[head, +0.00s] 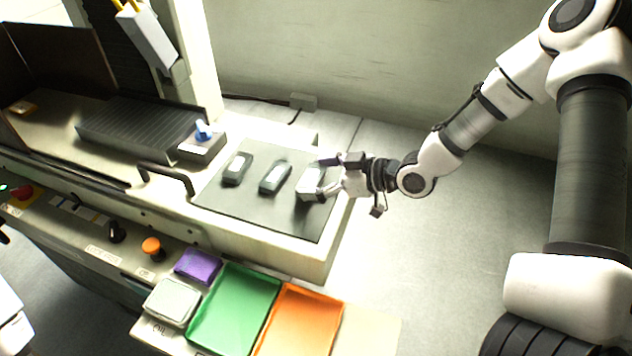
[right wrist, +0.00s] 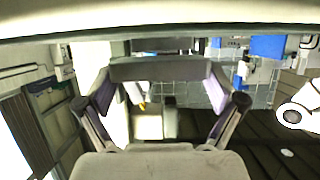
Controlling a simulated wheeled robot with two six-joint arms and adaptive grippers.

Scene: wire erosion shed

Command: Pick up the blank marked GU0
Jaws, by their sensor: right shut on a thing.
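Three blanks stand in a row on the dark grey mat (head: 270,216): a left one (head: 237,168), a middle one (head: 275,177) and a right one (head: 311,181). My right gripper (head: 322,178) reaches in from the right and is shut on the right blank, at the mat's right part. Its fingers partly hide this blank. My left gripper is not in view.
A black handle (head: 166,176) and a blue-topped part (head: 203,132) stand left of the mat. Floor is free on the right.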

